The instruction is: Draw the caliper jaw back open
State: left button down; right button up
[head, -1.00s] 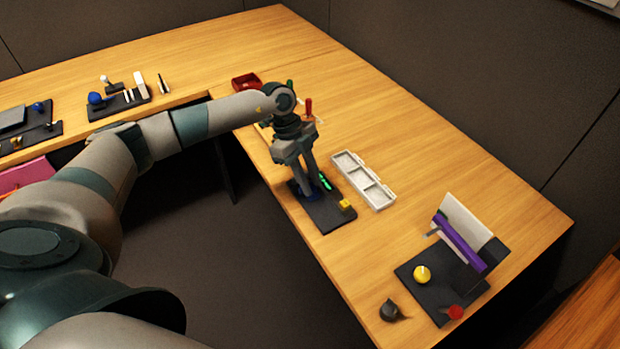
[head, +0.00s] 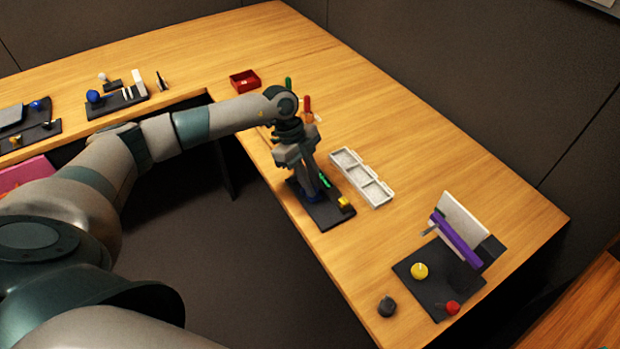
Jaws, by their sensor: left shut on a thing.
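The caliper device sits on a small dark base plate (head: 327,213) near the desk's inner edge. A green part (head: 324,181) and a yellow block (head: 345,203) show on this plate. My left gripper (head: 314,191) points down over the plate and is shut on a blue part (head: 316,197), mostly hidden by the fingers. I take this blue part to be the caliper jaw, but its shape cannot be made out. My right gripper is not in view.
A white compartment tray (head: 362,178) lies right of the plate. A dark panel (head: 425,283) with yellow and red knobs and a purple bar (head: 456,240) stands at front right. A red box (head: 245,81) sits behind my arm. The desk's right side is clear.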

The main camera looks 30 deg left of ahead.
pick_arm(q)
jog(key=shift+s+d, duration=0.1)
jog(key=shift+d, duration=0.05)
jog(key=c, duration=1.9)
grip_release()
jog(key=shift+c, duration=0.2)
jog(key=shift+d, duration=0.1)
